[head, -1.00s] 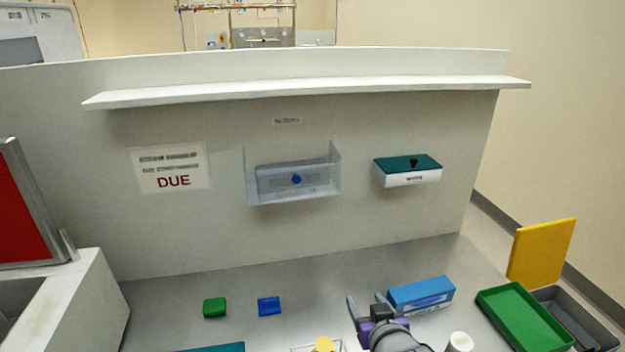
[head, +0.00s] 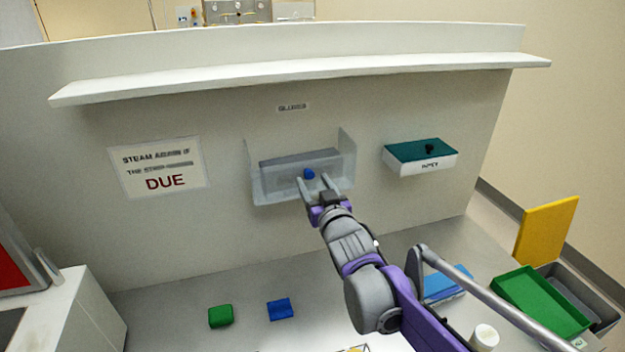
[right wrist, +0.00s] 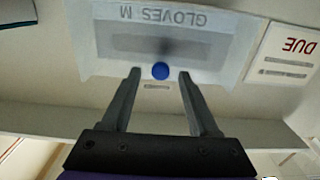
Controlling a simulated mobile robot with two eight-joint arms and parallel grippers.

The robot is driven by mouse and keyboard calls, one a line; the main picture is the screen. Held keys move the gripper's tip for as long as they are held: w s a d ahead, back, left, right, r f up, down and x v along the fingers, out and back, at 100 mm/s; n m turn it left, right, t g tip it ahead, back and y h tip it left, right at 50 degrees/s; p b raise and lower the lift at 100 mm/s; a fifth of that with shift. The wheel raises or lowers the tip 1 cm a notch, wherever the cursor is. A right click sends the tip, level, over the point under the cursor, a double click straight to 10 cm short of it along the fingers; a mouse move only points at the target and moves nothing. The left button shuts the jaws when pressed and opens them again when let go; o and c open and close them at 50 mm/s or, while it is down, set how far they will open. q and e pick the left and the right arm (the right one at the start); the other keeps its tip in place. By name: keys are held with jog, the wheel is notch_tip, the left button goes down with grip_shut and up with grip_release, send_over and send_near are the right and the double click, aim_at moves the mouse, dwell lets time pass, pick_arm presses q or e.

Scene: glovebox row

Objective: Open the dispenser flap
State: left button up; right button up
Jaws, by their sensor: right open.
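A clear glove dispenser (head: 262,185) is fixed on the grey back wall below a small label. A round blue knob (head: 309,173) sits on its front; it also shows in the right wrist view (right wrist: 160,71). The front looks closed, but the clear flap's edges are hard to make out. My right gripper (head: 314,180) is open and empty in front of the dispenser. Its fingertips lie either side of the knob in the right wrist view; I cannot tell whether they touch it. My left gripper is not in view.
A long white shelf (head: 300,75) runs above. Green (head: 220,316) and blue (head: 281,309) blocks, a blue box (head: 440,284) and a green tray (head: 540,303) stand below.

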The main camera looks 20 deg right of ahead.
jog(key=shift+w, duration=0.7)
grip_shut()
dwell(1.0)
